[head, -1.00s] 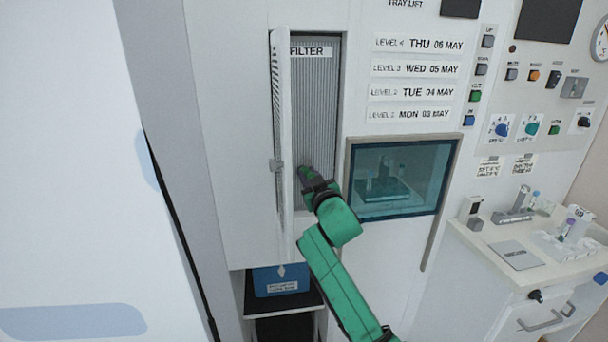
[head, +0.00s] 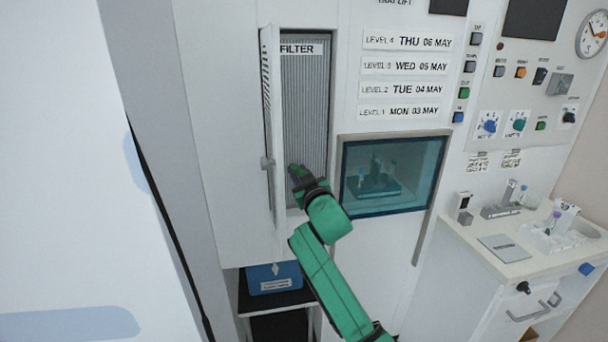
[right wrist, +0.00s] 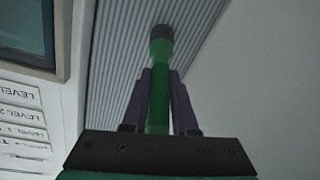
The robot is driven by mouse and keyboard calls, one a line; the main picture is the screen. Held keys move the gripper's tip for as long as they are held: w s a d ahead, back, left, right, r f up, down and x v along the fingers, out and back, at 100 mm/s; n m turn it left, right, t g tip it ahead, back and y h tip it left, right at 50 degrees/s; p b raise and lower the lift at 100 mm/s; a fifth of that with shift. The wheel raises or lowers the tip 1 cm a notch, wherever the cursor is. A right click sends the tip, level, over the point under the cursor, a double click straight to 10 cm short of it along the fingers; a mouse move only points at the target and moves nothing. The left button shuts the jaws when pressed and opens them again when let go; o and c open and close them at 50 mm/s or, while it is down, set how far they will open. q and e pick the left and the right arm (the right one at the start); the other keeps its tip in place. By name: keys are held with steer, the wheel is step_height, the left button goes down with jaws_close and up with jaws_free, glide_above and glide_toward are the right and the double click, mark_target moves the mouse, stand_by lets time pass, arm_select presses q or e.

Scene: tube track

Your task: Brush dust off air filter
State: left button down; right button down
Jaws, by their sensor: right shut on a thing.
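The air filter (head: 306,110) is a tall grey pleated panel in a narrow opening of the white cabinet, labelled FILTER, with its narrow door (head: 268,110) standing open on the left. My right gripper (head: 299,180) is at the lower part of the filter. In the right wrist view my right gripper (right wrist: 157,95) is shut on a green-handled brush (right wrist: 160,85) with a dark round head. The brush head overlaps the ribbed filter (right wrist: 115,50) there; I cannot tell whether it touches. Dust is not clearly visible. My left gripper is not in view.
A dark glass window (head: 393,175) is right of the filter, below date labels. A white counter (head: 480,235) with lab items stands at the right. A blue box (head: 273,279) sits on a low shelf beneath the cabinet.

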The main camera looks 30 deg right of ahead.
steer(key=shift+w+a, duration=0.25)
steer(key=shift+a, duration=0.65)
steer(key=shift+d, duration=0.15)
steer(key=shift+s+d+r+p, duration=0.15)
steer(key=shift+d+p, duration=0.1)
steer(key=shift+d, duration=0.25)
steer(key=shift+s+d+f+p, duration=0.1)
steer(key=shift+d+p, duration=0.15)
steer(key=shift+d, duration=0.2)
steer(key=shift+s+d+r+p, duration=0.15)
steer(key=shift+d+p, duration=0.1)
steer(key=shift+d, duration=0.25)
steer(key=shift+s+d+f, duration=0.1)
steer(key=shift+d+f, duration=0.1)
steer(key=shift+d, duration=0.1)
steer(key=s+a+p, duration=0.2)
steer(key=s, duration=0.6)
steer(key=shift+s+a, duration=0.15)
steer(key=shift+s, duration=0.2)
steer(key=shift+w, duration=0.1)
